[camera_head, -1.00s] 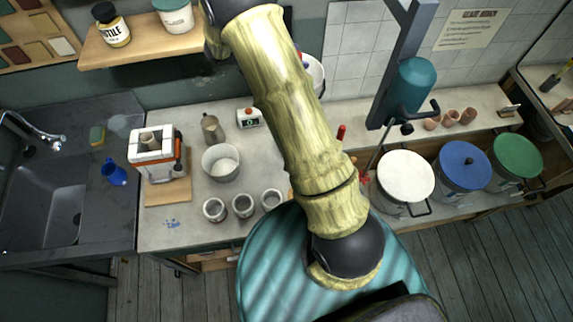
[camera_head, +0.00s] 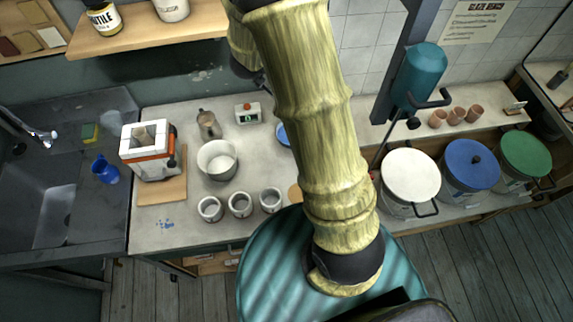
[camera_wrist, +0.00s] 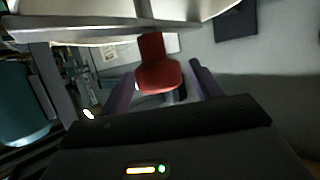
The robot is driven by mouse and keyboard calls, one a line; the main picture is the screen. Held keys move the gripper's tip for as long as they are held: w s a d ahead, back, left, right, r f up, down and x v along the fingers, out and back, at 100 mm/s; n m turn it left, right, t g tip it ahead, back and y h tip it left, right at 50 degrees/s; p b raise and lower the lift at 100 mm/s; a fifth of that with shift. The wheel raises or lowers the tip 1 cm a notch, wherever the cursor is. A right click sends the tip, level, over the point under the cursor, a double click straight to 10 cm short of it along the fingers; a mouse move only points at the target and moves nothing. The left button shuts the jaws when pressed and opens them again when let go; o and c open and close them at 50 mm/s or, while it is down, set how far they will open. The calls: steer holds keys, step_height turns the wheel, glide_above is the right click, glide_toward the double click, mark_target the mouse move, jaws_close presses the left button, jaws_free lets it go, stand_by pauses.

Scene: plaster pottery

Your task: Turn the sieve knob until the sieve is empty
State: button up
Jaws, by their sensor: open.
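In the wrist view, a red knob-like part (camera_wrist: 156,68) lies ahead of my gripper, in line with the gap between the fingers. My gripper (camera_wrist: 160,80) is open, with one dark finger on each side of the red part. I cannot tell whether the fingers touch it. A large pale rounded body (camera_wrist: 110,28) with a rim fills the top of the wrist view; I cannot tell for sure that it is the sieve. In the head view my arm hides my gripper and the knob.
Lidded buckets (camera_head: 410,175) stand at right. A teal machine (camera_head: 420,72) rises behind. A shelf (camera_head: 140,40) hangs upper left.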

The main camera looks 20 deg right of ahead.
steer(key=shift+f+n+t+y+b, duration=0.2)
steer(key=shift+n+t+y+b, duration=2.1)
steer(key=shift+b, duration=2.9)
steer(key=w+r+p+v, duration=0.15)
steer(key=p+v, duration=0.25)
steer(key=v, duration=1.4)
steer(key=a+f+n+g+y+b, duration=0.1)
steer(key=a+f+n+y, duration=0.15)
steer(key=f, duration=0.25)
steer(key=a+f+n+g+y+b, duration=0.1)
steer(key=a+f+n+g+y, duration=0.15)
steer(key=f, duration=0.25)
steer(key=s+d+f+n+g+y+b, duration=0.1)
steer(key=s+f+g+b, duration=0.1)
steer(key=s+f+g, duration=0.4)
steer(key=s+f, duration=0.4)
steer(key=f, duration=0.2)
steer(key=shift+g, duration=0.35)
steer(key=shift+f, duration=0.1)
